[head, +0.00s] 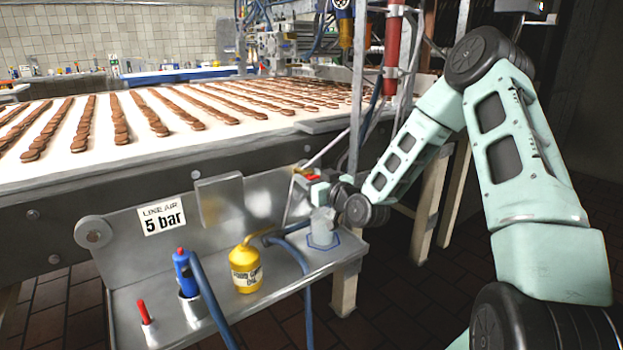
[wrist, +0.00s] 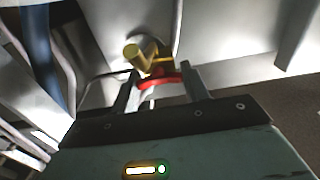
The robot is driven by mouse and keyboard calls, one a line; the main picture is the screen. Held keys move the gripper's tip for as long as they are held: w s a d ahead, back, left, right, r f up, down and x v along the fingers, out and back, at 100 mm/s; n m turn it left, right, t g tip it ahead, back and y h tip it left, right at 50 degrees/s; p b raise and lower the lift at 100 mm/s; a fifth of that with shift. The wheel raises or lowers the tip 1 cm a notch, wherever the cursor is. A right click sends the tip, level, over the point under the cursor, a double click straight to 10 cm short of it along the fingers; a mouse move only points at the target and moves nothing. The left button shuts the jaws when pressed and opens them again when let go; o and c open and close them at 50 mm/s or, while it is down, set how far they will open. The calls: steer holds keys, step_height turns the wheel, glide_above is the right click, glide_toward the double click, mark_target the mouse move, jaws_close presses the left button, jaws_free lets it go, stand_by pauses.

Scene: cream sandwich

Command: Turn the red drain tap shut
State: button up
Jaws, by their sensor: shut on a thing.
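The red drain tap handle (wrist: 147,84) lies between the two fingers of my gripper (wrist: 160,72) in the wrist view. Its brass body and spout (wrist: 133,52) show just beyond the fingers, against a pale metal surface. My gripper is shut on the red handle. In the head view the red handle (head: 311,178) is a small patch under the conveyor's edge, at the right end of the metal shelf. My gripper (head: 309,184) is at it there, and my wrist hides most of the tap. The exact angle of the handle is hard to tell.
A metal shelf (head: 270,317) carries a yellow oil can (head: 245,272), a blue-handled tool (head: 185,272) in a cup and a red-handled tool (head: 143,312). A blue hose (head: 308,310) hangs nearby. The conveyor (head: 160,150) with rows of biscuits runs above. Posts and pipes stand close behind my gripper.

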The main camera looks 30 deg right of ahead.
steer(key=o, duration=1)
steer(key=shift+s+d+p, duration=0.2)
steer(key=shift+s+p, duration=2.45)
steer(key=shift+s, duration=1.7)
steer(key=shift+s+d+p, duration=0.15)
steer(key=shift+s+p, duration=2.5)
steer(key=shift+s, duration=1.7)
steer(key=shift+a, duration=0.1)
